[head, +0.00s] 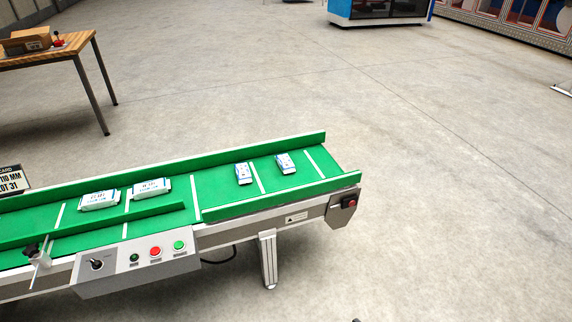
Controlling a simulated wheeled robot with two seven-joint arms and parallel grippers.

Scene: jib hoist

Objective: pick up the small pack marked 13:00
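Two small white-and-blue packs lie on the green conveyor belt (222,188) towards its right end. One small pack (243,174) lies just left of a white cross line, and the other small pack (285,163) lies to the right of that line. Their print is too small to read, so I cannot tell which is marked 13:00. Two larger white packs, one (100,200) further left and one (150,188) nearer the middle, lie on the belt. Neither of my grippers is in view.
A control box (140,265) with a knob and buttons sits on the conveyor's near side. Green side rails edge the belt. A wooden table (50,55) with a box stands at the upper left. The floor right of the conveyor is clear.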

